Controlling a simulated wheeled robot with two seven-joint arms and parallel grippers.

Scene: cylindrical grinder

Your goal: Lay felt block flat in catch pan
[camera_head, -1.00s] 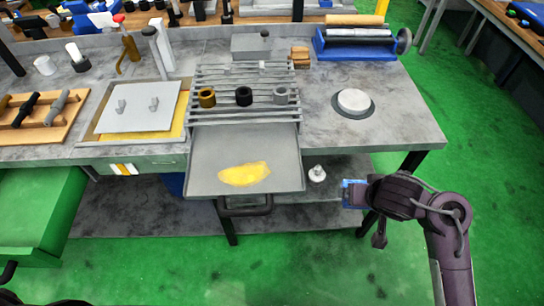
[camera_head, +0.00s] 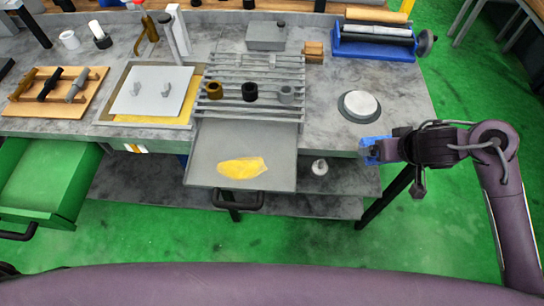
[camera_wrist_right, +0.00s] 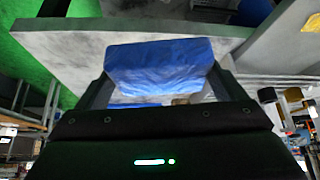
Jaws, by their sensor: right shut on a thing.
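The blue felt block (camera_head: 371,150) is held by my right gripper (camera_head: 382,150), off the right part of the bench's front edge. In the right wrist view the felt block (camera_wrist_right: 160,68) sits between the two fingers, its broad blue face showing. The catch pan (camera_head: 208,160) is a grey tray sticking out from under the slatted rack, with a black handle at its front. A yellow patch (camera_head: 242,168) lies on its floor. The block is right of the pan and apart from it. My left gripper is not in view.
The slatted rack (camera_head: 240,75) behind the pan carries three small rings. A round white-topped disc (camera_head: 360,106) stands on the bench at right. A small white knob (camera_head: 319,167) is on the lower shelf. A green drawer (camera_head: 45,180) stands open at left.

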